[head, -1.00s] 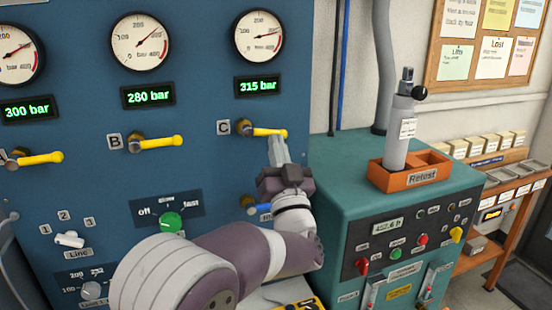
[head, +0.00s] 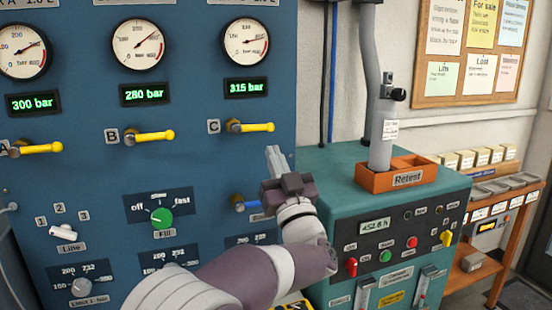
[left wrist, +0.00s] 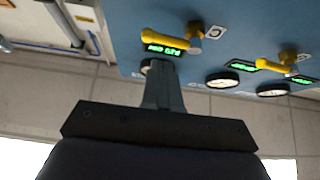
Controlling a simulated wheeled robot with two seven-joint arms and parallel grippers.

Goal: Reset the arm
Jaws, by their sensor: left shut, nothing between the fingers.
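My left gripper (head: 275,158) is shut and empty in front of the blue panel, just below and to the right of the yellow lever of valve C (head: 252,127). A small gap shows between the fingertips and that lever in the head view. In the left wrist view the closed fingers (left wrist: 163,72) point at the panel, with a yellow lever (left wrist: 165,40) just beyond the tips. My left arm (head: 235,262) crosses the lower middle of the head view. My right gripper is not in view.
The blue panel (head: 80,185) carries gauges, green displays, yellow levers and a green knob (head: 162,217). A teal bench unit (head: 340,200) stands right of my arm. An orange Retest tray (head: 388,182) on it holds an upright grey cylinder (head: 381,145). A corkboard (head: 440,88) hangs behind.

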